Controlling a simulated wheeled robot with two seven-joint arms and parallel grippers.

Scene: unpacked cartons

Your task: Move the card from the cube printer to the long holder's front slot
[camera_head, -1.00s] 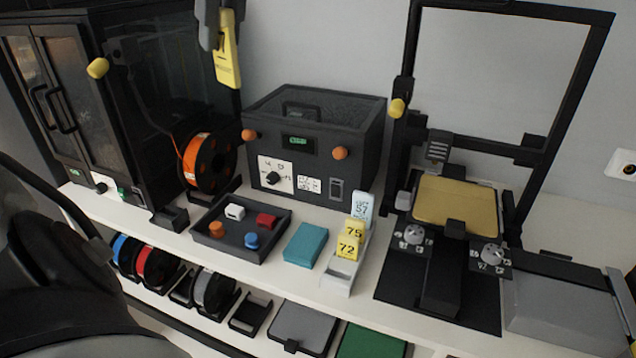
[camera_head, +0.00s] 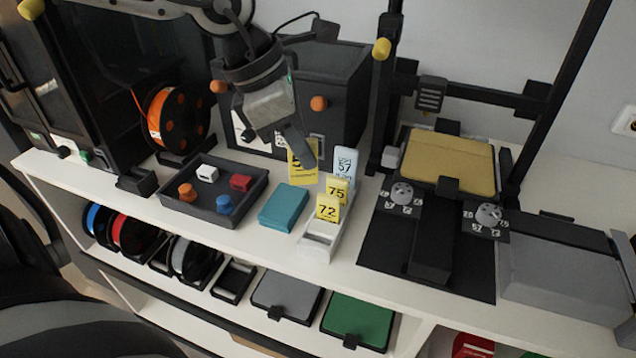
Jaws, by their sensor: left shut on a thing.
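My left gripper (camera_head: 303,150) reaches down from the top and is shut on a yellow card (camera_head: 300,174). The gripper hides part of the card's face. The card hangs just behind and left of the long white holder (camera_head: 318,248). In the holder stand a pale blue card marked 57 (camera_head: 344,163) at the back, a yellow card marked 75 (camera_head: 339,188) and a yellow card marked 72 (camera_head: 327,208). The holder's front end is empty. The dark cube-shaped printer (camera_head: 95,90) is at the left, partly out of view. My right gripper is not in view.
A dark tray (camera_head: 190,214) with small coloured parts and a teal box (camera_head: 284,207) lie left of the holder. A dark box with orange knobs (camera_head: 340,75) stands behind my gripper. An open-frame printer with a gold bed (camera_head: 449,162) stands to the right.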

